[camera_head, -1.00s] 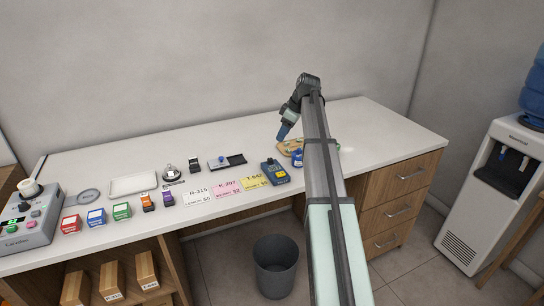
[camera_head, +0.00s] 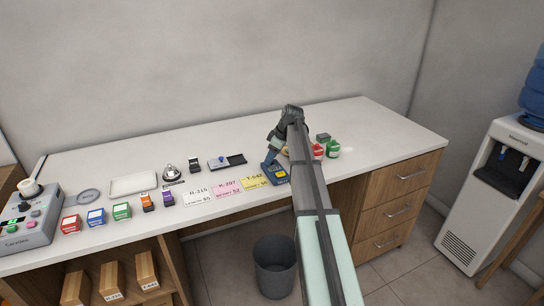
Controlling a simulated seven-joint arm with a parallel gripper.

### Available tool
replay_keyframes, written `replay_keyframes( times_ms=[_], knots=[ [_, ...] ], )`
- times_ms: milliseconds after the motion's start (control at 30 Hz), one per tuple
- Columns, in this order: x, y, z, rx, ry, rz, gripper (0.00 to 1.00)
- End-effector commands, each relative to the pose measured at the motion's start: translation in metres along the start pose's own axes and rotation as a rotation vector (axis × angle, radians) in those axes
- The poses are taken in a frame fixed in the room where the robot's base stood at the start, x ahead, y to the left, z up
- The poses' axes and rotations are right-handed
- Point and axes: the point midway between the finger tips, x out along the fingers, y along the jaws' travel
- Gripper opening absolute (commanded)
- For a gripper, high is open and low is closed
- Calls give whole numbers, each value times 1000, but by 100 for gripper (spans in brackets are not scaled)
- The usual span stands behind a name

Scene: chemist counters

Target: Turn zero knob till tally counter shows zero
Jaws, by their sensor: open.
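A small blue device (camera_head: 275,177) with a dark face lies on the counter, right of the yellow card. My gripper (camera_head: 268,160) points down at its upper left part, close above or touching it; I cannot tell which. The fingers are open and tiny in this view, with nothing visible between them. A round chrome piece with a knob-like top (camera_head: 172,173) stands further left on the counter. Which of these is the tally counter cannot be told for certain, and no digits or zero knob are legible at this size.
White, pink and yellow cards (camera_head: 227,188) lie left of the blue device. A black tray (camera_head: 227,161), white tray (camera_head: 133,184) and several coloured boxes stand left. A bin (camera_head: 274,267) is below.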

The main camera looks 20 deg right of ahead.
Motion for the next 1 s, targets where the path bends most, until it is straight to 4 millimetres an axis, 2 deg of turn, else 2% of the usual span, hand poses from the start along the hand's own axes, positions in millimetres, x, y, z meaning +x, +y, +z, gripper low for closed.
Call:
replay_keyframes(
  times_ms=[233,733,1000],
  knots=[
    [0,0,0,0,0,0,48],
    [0,0,0,0,0,0,0],
    [0,0,0,12,0,6,0]
  ],
)
